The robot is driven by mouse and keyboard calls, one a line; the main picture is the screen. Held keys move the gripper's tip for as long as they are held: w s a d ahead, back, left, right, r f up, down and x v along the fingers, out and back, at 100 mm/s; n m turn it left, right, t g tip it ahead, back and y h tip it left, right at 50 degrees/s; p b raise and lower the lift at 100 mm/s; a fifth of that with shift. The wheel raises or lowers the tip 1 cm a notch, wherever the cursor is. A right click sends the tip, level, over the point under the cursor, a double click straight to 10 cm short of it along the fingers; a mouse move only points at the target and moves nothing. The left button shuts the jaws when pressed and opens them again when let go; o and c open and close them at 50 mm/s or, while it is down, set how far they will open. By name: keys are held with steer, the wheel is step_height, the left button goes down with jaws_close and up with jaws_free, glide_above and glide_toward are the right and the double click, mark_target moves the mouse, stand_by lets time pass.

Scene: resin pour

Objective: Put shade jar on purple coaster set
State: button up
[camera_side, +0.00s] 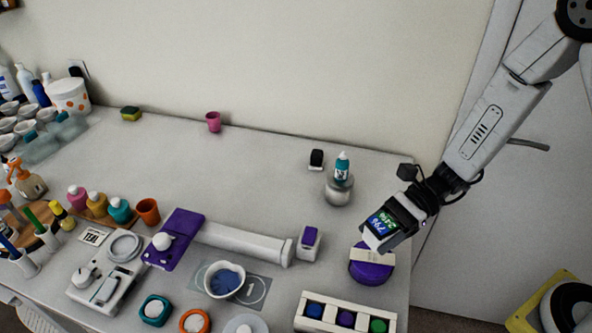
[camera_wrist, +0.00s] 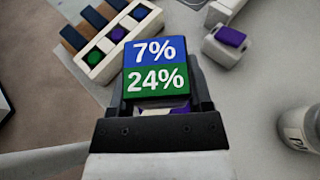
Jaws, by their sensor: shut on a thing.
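The shade jar (camera_wrist: 155,68) appears as a boxy piece with a blue and green face reading 7% and 24%. It also shows in the side view (camera_side: 380,226). My gripper (camera_side: 398,217) is shut on it, with a finger on each side in the wrist view (camera_wrist: 160,102). The purple coaster set (camera_side: 371,272) is a round purple stack with a cream band, near the table's right edge. The jar is tilted and overlaps the coaster set's top in the side view; I cannot tell whether they touch. In the wrist view the jar hides most of the coaster set.
A white tray (camera_side: 310,325) holds blue, purple and green pieces. A small purple-topped block (camera_side: 309,243) and a white roll (camera_side: 241,241) lie left of the coaster set. A teal-capped bottle (camera_side: 342,168) stands behind. The table between is clear.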

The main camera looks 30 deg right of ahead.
mark_target(374, 256)
steer(key=shift+f, duration=0.5)
steer(key=shift+f, duration=0.1)
steer(key=shift+f, duration=1.7)
steer(key=shift+f, duration=0.1)
steer(key=o, duration=1.3)
steer(key=shift+o, duration=0.2)
steer(key=shift+d+r, duration=0.15)
steer(key=shift+r, duration=0.05)
steer(key=v, duration=1.1)
steer(key=shift+d, duration=0.35)
